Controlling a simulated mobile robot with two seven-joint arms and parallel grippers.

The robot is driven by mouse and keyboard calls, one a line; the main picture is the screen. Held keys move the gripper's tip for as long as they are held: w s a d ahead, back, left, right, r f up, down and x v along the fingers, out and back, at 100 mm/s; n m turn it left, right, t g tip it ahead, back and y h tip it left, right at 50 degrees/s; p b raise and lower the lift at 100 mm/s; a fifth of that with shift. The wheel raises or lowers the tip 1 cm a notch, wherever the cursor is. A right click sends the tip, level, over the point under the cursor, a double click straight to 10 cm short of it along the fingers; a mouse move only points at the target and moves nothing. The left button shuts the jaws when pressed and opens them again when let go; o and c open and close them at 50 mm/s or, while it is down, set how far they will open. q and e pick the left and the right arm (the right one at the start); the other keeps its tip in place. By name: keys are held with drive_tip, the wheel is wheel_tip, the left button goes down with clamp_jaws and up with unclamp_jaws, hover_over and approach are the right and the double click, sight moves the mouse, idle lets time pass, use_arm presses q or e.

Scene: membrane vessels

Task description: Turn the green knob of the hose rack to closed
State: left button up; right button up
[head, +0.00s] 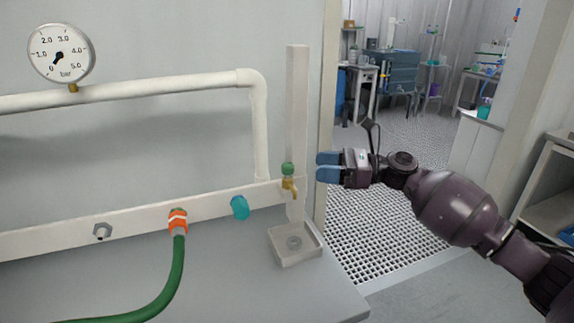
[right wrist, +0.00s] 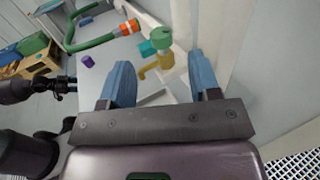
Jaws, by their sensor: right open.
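The green knob (head: 288,169) sits on top of a brass tap (head: 290,187) at the right end of the hose rack's white rail (head: 205,210). My right gripper (head: 328,167) is just right of the knob, with its blue fingers pointing left towards it. A gap shows between them. In the right wrist view the fingers are apart and empty, and the green knob (right wrist: 161,38) and brass tap (right wrist: 157,66) lie ahead of the opening. I cannot make out a pointer on the knob.
A teal knob (head: 239,207) and an orange connector (head: 178,221) with a green hose (head: 172,275) are left along the rail. A square drain cup (head: 295,246) is below the tap. A pressure gauge (head: 61,54) hangs upper left. A doorway opens at right.

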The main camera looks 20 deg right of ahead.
sight(289, 165)
drive_tip(key=x, duration=0.8)
drive_tip(key=shift+w+a, duration=0.1)
